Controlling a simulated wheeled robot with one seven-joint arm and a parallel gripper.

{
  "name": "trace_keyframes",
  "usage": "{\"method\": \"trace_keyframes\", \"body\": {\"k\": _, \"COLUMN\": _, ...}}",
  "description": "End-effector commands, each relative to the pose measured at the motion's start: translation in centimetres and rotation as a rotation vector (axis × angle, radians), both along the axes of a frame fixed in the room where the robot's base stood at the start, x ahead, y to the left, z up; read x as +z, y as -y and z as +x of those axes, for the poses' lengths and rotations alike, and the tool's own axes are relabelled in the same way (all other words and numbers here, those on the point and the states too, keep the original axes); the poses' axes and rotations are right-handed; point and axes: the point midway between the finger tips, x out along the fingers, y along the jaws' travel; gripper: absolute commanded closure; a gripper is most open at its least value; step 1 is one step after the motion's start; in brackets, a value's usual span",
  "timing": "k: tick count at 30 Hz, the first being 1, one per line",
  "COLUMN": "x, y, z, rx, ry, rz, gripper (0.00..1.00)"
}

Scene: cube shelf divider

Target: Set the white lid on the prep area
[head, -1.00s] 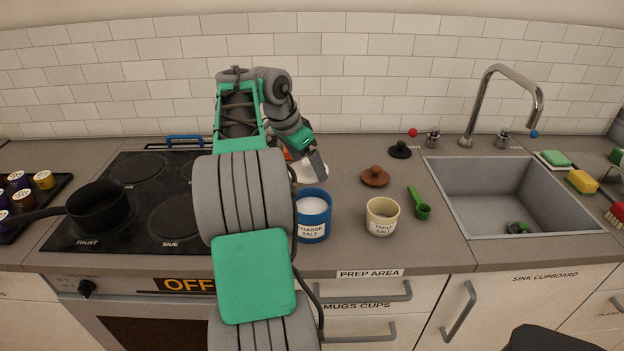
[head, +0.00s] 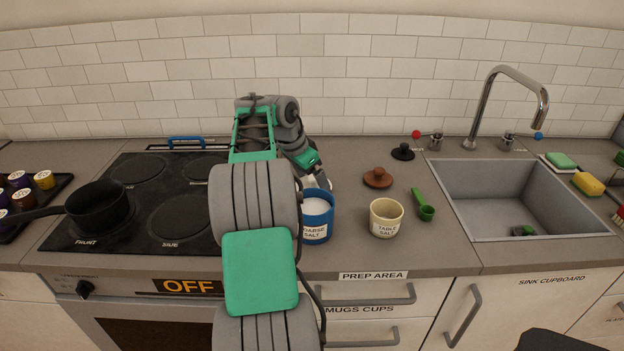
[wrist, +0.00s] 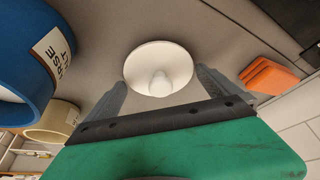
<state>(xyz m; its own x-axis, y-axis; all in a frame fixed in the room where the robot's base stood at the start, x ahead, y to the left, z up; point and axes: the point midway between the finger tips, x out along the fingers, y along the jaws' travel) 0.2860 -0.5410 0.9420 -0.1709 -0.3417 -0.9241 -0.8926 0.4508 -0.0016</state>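The white lid (wrist: 158,60) lies knob up on the grey counter in the wrist view. My gripper (wrist: 161,78) is open, with one finger on each side of the lid's knob in that view and a clear gap to it. In the head view, my gripper (head: 327,184) is low behind the blue coarse salt jar (head: 317,222), and the lid is almost wholly hidden there. The prep area label (head: 373,275) is on the counter's front edge, below the stretch of worktop with the salt jars.
The cream table salt jar (head: 385,220) stands open right of the blue jar. A brown lid (head: 377,178), a black lid (head: 402,152) and a green scoop (head: 423,205) lie nearby. An orange object (wrist: 268,76) is beside the lid.

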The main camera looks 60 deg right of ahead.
Motion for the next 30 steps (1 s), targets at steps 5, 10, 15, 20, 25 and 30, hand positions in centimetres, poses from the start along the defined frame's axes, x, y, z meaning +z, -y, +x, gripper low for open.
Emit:
{"method": "trace_keyframes", "body": {"k": 5, "x": 0.1, "y": 0.0, "z": 0.0, "rx": 0.0, "ry": 0.0, "rz": 0.0, "gripper": 0.0}}
{"method": "trace_keyframes", "body": {"k": 10, "x": 2.2, "y": -0.5, "z": 0.4, "rx": 0.002, "ry": 0.001, "rz": -0.003, "gripper": 0.0}}
{"method": "trace_keyframes", "body": {"k": 15, "x": 6.5, "y": -2.0, "z": 1.2, "rx": 0.002, "ry": 0.002, "rz": -0.002, "gripper": 0.0}}
{"method": "trace_keyframes", "body": {"k": 20, "x": 10.0, "y": -3.4, "z": 1.8, "rx": 0.001, "ry": 0.0, "rz": 0.0, "gripper": 0.0}}
{"method": "trace_keyframes", "body": {"k": 25, "x": 11.4, "y": -4.1, "z": 2.1, "rx": 0.001, "ry": -0.001, "rz": 0.001, "gripper": 0.0}}
{"method": "trace_keyframes", "body": {"k": 30, "x": 11.8, "y": -5.4, "z": 3.3, "rx": 0.069, "ry": -0.009, "rz": 0.003, "gripper": 0.0}}
